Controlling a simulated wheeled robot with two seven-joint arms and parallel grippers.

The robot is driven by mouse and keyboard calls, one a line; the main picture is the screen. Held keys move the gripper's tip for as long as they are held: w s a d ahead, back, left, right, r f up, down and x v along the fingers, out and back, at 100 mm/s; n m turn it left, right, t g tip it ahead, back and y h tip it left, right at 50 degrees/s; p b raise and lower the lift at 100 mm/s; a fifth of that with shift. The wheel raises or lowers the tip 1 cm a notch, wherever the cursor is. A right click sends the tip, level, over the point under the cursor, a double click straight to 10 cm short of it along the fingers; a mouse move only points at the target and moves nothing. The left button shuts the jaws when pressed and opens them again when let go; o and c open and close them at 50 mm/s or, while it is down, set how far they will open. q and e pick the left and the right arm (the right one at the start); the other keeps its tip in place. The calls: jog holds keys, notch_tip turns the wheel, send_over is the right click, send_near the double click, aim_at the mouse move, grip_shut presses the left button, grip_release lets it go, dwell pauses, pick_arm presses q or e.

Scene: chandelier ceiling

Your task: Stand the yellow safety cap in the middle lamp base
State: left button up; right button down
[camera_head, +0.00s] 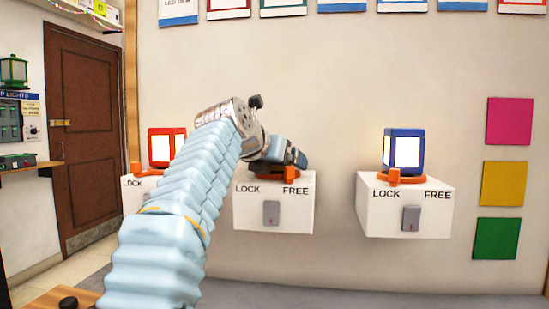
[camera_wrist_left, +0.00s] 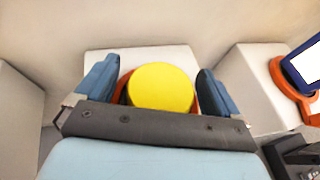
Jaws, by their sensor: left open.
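The yellow safety cap (camera_wrist_left: 160,87) shows from above in the left wrist view as a round disc over the orange ring (camera_wrist_left: 124,88) of the middle lamp base. It looks seated in the ring, but its underside is hidden. My left gripper (camera_wrist_left: 153,82) is open, with one blue finger on each side of the cap and a visible gap at each. In the head view my left gripper (camera_head: 285,157) is low over the middle lamp base (camera_head: 273,210), a white box marked LOCK and FREE. There the cap is hidden behind the gripper. My right gripper is not in view.
A red lamp (camera_head: 166,146) stands on the left base, partly behind my arm. A blue lamp (camera_head: 404,152) stands on the right base (camera_head: 405,212), whose orange lever (camera_head: 394,178) is on the LOCK side. There is free wall between the middle and right bases.

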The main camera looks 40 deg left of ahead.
pick_arm(q)
jog(key=b+v, duration=0.1)
jog(key=v, duration=1.2)
jog(key=shift+s+d, duration=0.15)
jog(key=shift+s, duration=0.25)
